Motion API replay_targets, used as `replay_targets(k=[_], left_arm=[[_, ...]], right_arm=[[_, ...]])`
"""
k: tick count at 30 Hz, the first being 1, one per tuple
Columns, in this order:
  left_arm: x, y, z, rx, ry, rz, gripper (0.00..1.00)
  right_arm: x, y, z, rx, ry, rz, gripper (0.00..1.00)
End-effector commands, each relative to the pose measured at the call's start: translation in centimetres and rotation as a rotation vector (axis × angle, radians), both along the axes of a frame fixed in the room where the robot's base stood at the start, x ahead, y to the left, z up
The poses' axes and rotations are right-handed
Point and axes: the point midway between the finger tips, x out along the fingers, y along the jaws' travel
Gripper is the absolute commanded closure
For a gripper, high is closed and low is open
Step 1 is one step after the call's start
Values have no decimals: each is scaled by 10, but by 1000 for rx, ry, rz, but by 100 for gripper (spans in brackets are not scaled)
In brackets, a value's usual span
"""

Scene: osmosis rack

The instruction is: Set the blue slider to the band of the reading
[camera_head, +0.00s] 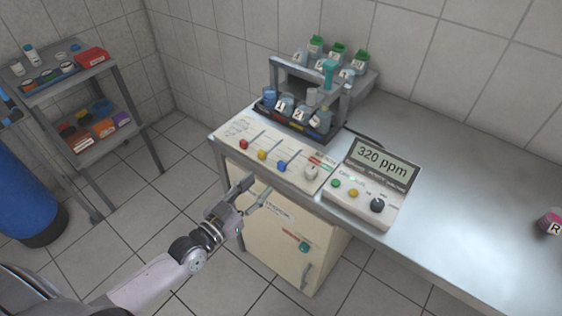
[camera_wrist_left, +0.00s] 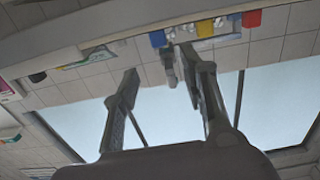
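The slider board (camera_head: 236,130) lies on the bench front with red, yellow, blue and white knobs in slots. The blue slider (camera_head: 282,166) sits at the near end of its slot, between the yellow slider (camera_head: 262,154) and the white knob (camera_head: 311,172). The meter (camera_head: 372,185) to its right reads 320 ppm. My left gripper (camera_head: 259,187) is open and empty, in front of the bench edge, just short of the blue slider. In the left wrist view the blue slider (camera_wrist_left: 157,39) shows beyond the parted fingers, not touched. The band print is too small to read.
A rack with numbered cups (camera_head: 297,108) stands behind the board. A cream cabinet (camera_head: 285,235) is under the bench. A pink item marked R (camera_head: 549,222) lies at the far right. The bench between it and the meter is clear. A side shelf (camera_head: 75,75) stands left.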

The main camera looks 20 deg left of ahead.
Motion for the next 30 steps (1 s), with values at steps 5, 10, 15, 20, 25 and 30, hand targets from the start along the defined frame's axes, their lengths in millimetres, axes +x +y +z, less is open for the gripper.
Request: replay_targets(k=[5, 10, 15, 20, 25, 30], left_arm=[[39, -14, 2, -1, -3, 1, 60], [71, -25, 2, 0, -2, 1, 60], [93, -33, 0, 0, 1, 1, 60], [102, -37, -1, 1, 2, 0, 60], [103, -37, -1, 2, 2, 0, 60], [103, -37, -1, 2, 2, 0, 63]], right_arm=[[0, -6, 6, -8, 0, 2, 43], [0, -11, 8, -13, 0, 3, 43], [0, -12, 9, -14, 0, 2, 43], [0, -12, 9, -14, 1, 1, 43], [0, -12, 9, -14, 1, 1, 43], [0, -12, 9, -14, 1, 1, 43]])
